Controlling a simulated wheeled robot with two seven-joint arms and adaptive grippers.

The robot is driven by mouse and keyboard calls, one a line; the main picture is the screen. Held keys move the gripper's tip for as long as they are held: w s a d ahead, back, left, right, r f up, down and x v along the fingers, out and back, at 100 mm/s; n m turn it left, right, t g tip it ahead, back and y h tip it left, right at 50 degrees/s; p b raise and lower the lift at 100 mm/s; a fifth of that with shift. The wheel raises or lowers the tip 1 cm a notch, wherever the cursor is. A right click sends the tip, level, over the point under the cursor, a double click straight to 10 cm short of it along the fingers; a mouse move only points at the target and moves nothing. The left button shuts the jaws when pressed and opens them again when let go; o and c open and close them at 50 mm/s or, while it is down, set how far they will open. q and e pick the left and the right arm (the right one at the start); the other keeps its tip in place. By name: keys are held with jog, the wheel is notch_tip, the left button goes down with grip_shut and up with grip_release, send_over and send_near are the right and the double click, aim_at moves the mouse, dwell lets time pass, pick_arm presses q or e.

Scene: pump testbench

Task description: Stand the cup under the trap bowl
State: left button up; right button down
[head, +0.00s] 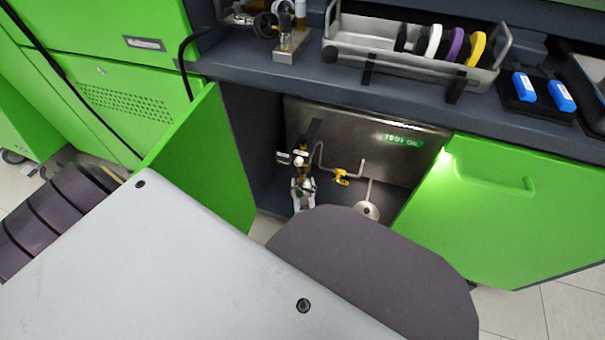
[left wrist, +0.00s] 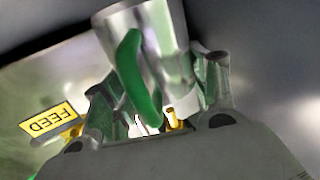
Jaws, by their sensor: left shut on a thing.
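The cup (left wrist: 178,45) is a shiny metal vessel with a green handle (left wrist: 137,75). In the left wrist view it sits between the two fingers of my left gripper (left wrist: 160,92), which is shut on it. In the head view my left gripper (head: 303,190) is small and low inside the open cabinet, with bits of green between its fingers. An amber fitting (head: 302,168), which may be the trap bowl, shows just above the gripper. The gap between cup and bowl, and whether the cup touches the floor, cannot be made out. My right gripper is not in view.
A yellow-handled valve (head: 342,176) and a pale round drain piece (head: 367,211) are right of the gripper. Green doors stand open left (head: 205,165) and right (head: 500,205). A tray of coloured discs (head: 400,62) is on the counter above. A yellow FEED label (left wrist: 48,121) shows in the left wrist view.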

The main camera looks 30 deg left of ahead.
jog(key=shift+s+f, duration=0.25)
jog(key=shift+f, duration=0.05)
pick_arm(q)
jog(key=shift+f, duration=0.15)
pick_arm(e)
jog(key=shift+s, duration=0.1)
pick_arm(q)
jog(key=shift+s+f, duration=0.2)
jog(key=shift+f, duration=0.2)
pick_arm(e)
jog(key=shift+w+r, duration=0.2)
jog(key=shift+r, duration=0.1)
pick_arm(q)
jog(key=o, duration=1.1)
jog(key=shift+c, duration=0.2)
jog(key=shift+f, duration=0.1)
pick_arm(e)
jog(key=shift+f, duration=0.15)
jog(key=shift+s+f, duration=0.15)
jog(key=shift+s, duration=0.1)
pick_arm(q)
jog(key=shift+w+r, duration=0.15)
jog(key=shift+r, duration=0.15)
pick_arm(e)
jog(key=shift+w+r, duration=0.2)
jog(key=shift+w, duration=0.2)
